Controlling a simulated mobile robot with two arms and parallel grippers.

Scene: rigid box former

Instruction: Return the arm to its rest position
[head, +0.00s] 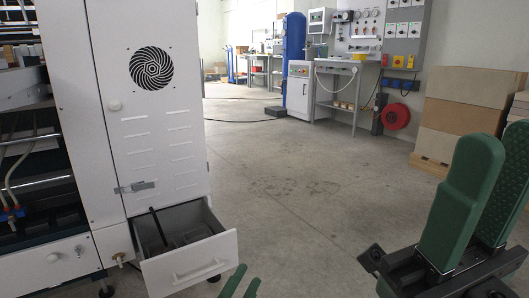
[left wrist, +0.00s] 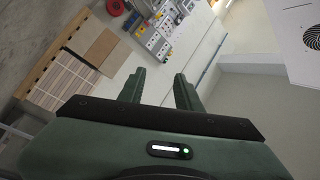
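Neither gripper visibly touches anything.
A white machine cabinet (head: 160,110) stands at the left; its bottom drawer (head: 188,264) is pulled out, with a dark item inside. Stacked cartons (head: 462,115) on a pallet (head: 430,166) stand at the right. A workbench (head: 335,104) is at the back. The middle floor is clear.

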